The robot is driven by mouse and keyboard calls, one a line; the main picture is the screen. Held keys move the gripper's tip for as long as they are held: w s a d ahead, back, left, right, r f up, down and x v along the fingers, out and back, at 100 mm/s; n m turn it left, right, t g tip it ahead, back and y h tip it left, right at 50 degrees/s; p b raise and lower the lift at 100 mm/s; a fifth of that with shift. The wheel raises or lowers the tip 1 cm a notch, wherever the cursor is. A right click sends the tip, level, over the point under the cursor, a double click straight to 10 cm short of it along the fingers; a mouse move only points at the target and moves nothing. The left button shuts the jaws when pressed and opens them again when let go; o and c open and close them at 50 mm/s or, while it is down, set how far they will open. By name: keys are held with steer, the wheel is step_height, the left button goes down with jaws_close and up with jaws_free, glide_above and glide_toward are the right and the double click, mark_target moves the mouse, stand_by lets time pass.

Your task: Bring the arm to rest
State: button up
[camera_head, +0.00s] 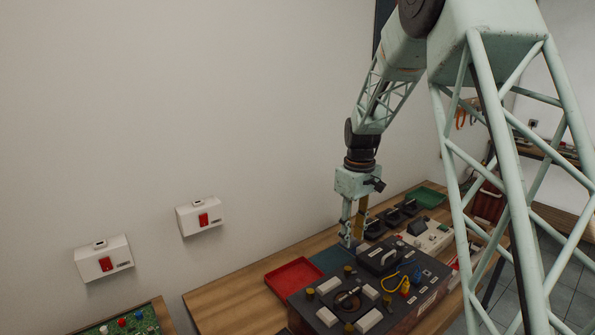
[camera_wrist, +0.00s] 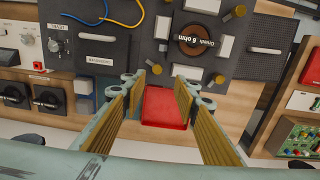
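My arm hangs down over the wooden table, with its mint-green lattice links in the head view. My gripper (camera_head: 352,240) points down above the far part of the table, near a dark teal mat (camera_head: 330,260). In the wrist view my gripper (camera_wrist: 162,85) has its two ribbed yellow-lined fingers spread apart, with nothing held between them. A red tray (camera_wrist: 165,107) shows in the gap beyond the fingers. In the head view the red tray (camera_head: 293,278) lies on the table left of the gripper, apart from it.
A dark panel box (camera_head: 375,285) with white blocks, knobs and a yellow cable stands in front of the gripper. Black switch units (camera_head: 392,217) and a green tray (camera_head: 427,197) lie to the right. Two white wall boxes (camera_head: 201,216) with red switches hang on the left wall.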

steer(key=s+r+m+t+b, duration=0.1)
steer(key=s+r+m, duration=0.1)
steer(key=s+r, duration=0.9)
steer(key=s+r+m+t+b, duration=0.1)
steer(key=s+r, duration=0.8)
steer(key=s, duration=0.5)
steer(key=s+m+t+b, duration=0.1)
steer(key=s+m, duration=0.3)
steer(key=s, duration=2.4)
steer(key=shift+s+f+t+b, duration=0.3)
steer(key=shift+s+t+b, duration=0.1)
steer(key=shift+b, duration=0.3)
steer(key=shift+w, duration=0.15)
